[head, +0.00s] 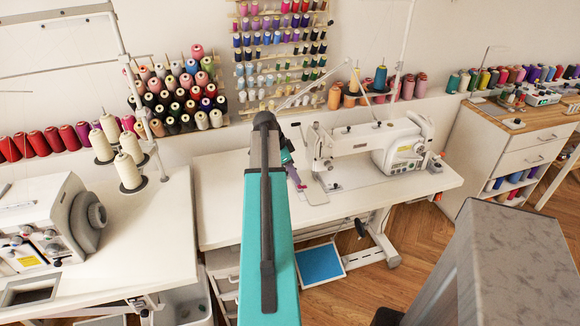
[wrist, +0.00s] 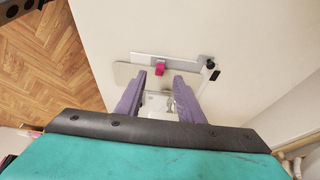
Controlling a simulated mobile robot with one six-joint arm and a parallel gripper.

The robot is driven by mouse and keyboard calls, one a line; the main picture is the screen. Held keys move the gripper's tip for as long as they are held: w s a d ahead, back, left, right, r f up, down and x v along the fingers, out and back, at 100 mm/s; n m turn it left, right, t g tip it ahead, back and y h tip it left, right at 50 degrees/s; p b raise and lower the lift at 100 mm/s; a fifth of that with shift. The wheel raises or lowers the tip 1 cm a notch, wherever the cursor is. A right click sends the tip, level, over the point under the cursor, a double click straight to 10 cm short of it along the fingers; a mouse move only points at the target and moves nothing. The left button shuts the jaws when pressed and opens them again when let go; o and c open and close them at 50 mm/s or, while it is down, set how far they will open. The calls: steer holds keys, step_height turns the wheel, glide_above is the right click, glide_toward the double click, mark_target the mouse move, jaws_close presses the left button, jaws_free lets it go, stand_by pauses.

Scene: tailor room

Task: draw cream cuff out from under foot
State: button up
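My gripper (head: 299,184) reaches over the white sewing table, just left of the white sewing machine (head: 345,140). In the wrist view its two purple fingers (wrist: 160,80) stand apart, with a clear gap between them. A pale cream flat piece with rounded corners (wrist: 124,73) lies below the fingertips, beside a grey metal plate (wrist: 182,60). I cannot tell whether this piece is the cuff or part of the machine. A small metal part, perhaps the foot (wrist: 169,102), shows between the fingers. Nothing is visibly held.
The sewing table (head: 235,190) has clear white surface left of the machine. A second table with cream thread cones (head: 130,172) stands at left. A grey block-like object (head: 520,255) stands at the right front.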

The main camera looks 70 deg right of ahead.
mark_target(309, 185)
steer(key=shift+p+x, duration=0.35)
steer(key=shift+x, duration=2.2)
steer(key=shift+c, duration=0.2)
jaws_close()
